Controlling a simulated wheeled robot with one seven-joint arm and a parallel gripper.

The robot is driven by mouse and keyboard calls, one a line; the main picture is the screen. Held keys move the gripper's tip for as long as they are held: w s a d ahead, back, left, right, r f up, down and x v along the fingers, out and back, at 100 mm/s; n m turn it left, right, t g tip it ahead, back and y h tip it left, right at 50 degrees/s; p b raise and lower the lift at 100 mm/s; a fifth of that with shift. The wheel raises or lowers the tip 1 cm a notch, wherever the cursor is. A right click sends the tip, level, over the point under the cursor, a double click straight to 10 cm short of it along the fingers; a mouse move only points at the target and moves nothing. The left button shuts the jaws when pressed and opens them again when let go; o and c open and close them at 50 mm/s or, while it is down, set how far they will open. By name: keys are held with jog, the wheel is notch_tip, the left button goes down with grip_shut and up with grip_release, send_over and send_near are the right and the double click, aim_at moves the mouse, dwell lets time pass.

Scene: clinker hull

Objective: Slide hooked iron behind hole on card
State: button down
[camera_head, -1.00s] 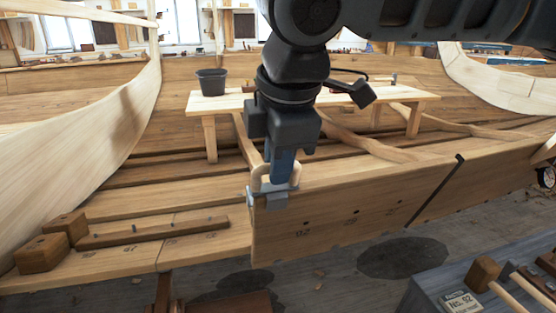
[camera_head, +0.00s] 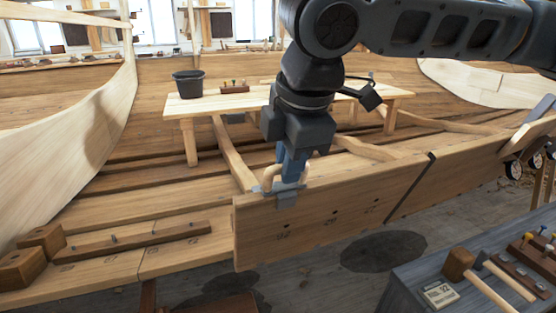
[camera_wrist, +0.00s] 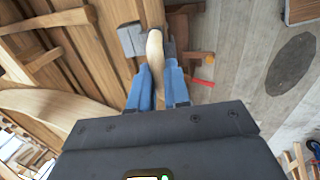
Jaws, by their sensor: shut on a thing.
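My gripper (camera_head: 291,172), with blue fingers, is shut on the pale looped handle of the hooked iron (camera_head: 287,201). The grey iron sits over the top edge of the upright plank (camera_head: 330,222), near its left end; its part behind the plank is hidden. In the wrist view the pale handle (camera_wrist: 155,48) lies between the blue fingers, with grey iron (camera_wrist: 132,40) beside it. Several small dark holes with marks run along the plank to the right of and below the iron. The card (camera_head: 440,294) on the bench seems to read 22, but is small.
A dark clamp-like bar (camera_head: 410,188) crosses the plank farther right. A plank table (camera_head: 300,98) with a black bucket (camera_head: 188,84) stands behind. The plank's top edge looks clear between iron and bar.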

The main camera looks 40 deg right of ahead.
jog(key=shift+d, duration=0.25)
dwell(0.3)
jog(key=shift+s+d+p, duration=0.25)
jog(key=shift+d+p, duration=0.05)
jog(key=shift+d, duration=0.25)
jog(key=shift+r+p, duration=0.15)
jog(key=shift+p, duration=0.15)
dwell(0.4)
jog(key=c, duration=1)
grip_release()
